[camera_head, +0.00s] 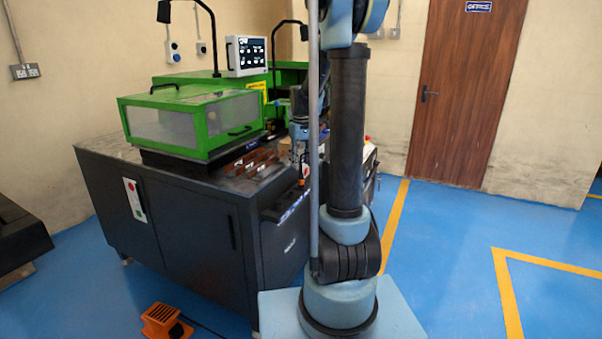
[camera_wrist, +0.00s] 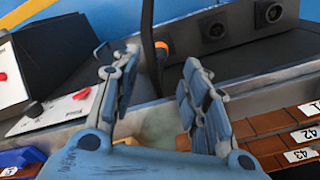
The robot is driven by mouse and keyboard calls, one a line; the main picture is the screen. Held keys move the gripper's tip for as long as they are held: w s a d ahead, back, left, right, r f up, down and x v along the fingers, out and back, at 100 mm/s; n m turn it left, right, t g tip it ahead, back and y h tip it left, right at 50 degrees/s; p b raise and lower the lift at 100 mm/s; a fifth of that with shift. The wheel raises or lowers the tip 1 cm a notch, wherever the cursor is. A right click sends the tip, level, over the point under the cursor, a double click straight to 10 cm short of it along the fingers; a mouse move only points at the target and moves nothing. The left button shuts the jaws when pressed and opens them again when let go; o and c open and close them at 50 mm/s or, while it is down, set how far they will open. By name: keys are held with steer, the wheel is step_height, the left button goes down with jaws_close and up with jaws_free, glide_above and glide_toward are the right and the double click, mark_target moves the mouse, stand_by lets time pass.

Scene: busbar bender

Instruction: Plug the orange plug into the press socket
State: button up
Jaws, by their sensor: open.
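The orange plug (camera_wrist: 162,46) shows in the wrist view as an orange end on a dark body, beside a thick black cable (camera_wrist: 148,32). It lies beyond and between the fingertips of my gripper (camera_wrist: 150,72), whose two fingers are spread apart with nothing between their pads. In the head view my gripper (camera_head: 300,135) is above the right end of the black bench, and a small orange spot there seems to be the plug. Two round black sockets, one nearer (camera_wrist: 214,28) and one farther right (camera_wrist: 269,12), sit on a dark panel. The plug's lower end is hidden.
Numbered copper bars (camera_wrist: 285,140) lie in a rack at the wrist view's right. The green press (camera_head: 180,120) sits on the black cabinet (camera_head: 190,225). An orange foot pedal (camera_head: 165,322) is on the floor.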

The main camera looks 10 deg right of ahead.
mark_target(302, 175)
steer(key=shift+r, duration=2.4)
steer(key=s+m+t, duration=0.1)
steer(key=s+m, duration=0.1)
steer(key=s, duration=1.7)
steer(key=s+f+m, duration=0.1)
steer(key=s+f, duration=0.4)
steer(key=s, duration=0.3)
steer(key=s+f+m+t, duration=0.1)
steer(key=s+f, duration=0.4)
steer(key=s, duration=0.2)
steer(key=shift+s+f, duration=0.4)
steer(key=shift+d, duration=0.1)
steer(key=shift+c, duration=0.9)
